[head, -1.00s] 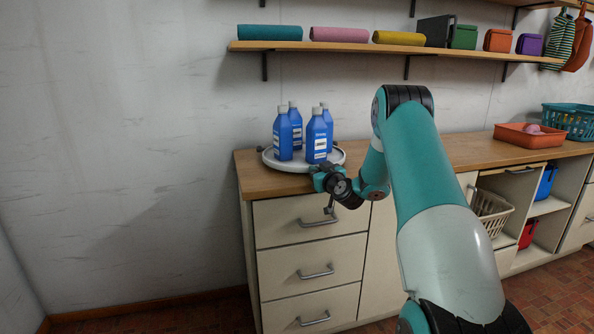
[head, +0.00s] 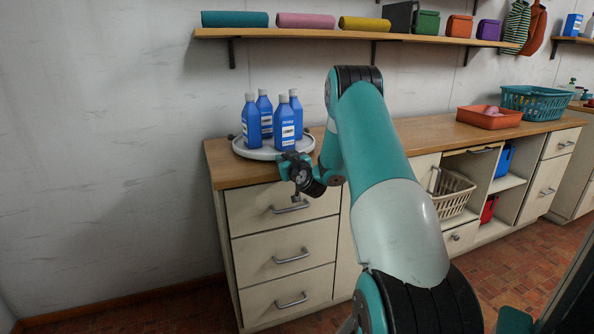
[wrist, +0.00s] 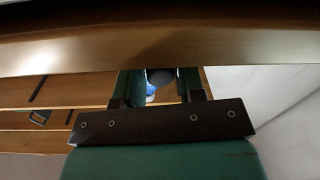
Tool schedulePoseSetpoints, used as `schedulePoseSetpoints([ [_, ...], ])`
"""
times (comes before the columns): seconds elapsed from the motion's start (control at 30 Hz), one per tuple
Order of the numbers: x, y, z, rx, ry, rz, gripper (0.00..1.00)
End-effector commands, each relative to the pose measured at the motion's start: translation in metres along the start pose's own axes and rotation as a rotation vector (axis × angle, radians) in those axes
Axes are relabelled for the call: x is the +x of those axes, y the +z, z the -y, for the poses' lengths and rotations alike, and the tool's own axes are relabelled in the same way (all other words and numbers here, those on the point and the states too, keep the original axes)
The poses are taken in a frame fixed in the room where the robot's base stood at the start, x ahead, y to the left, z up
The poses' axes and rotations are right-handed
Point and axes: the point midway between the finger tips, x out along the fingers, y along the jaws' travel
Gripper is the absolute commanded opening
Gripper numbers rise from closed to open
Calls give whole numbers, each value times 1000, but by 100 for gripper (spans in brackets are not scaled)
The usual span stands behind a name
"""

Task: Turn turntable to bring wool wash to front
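The turntable (head: 250,152) is a pale round tray on the left end of the wooden counter. Several blue bottles with pale caps stand upright on it. The front bottle (head: 285,128) shows a white label towards me, and the left bottle (head: 252,124) shows part of one. The print is too small to tell which is wool wash. My gripper (head: 290,163) is at the front right rim of the turntable; I cannot tell whether it touches. In the wrist view my gripper (wrist: 160,84) has its fingers apart, with a blue-and-white shape (wrist: 161,78) beyond the gap.
A wall shelf (head: 300,35) with rolled towels and small boxes runs above the counter. A cabinet with drawers (head: 285,215) stands below the turntable. An orange tray (head: 488,117) and a teal basket (head: 535,103) sit farther right. The counter (head: 430,132) between is mostly clear.

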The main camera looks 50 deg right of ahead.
Motion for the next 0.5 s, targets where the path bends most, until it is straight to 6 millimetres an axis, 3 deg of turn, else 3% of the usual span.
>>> schedulePoseSetpoints([
  [0.5, -119, 9, 0, 2, 6, 0, 36],
])
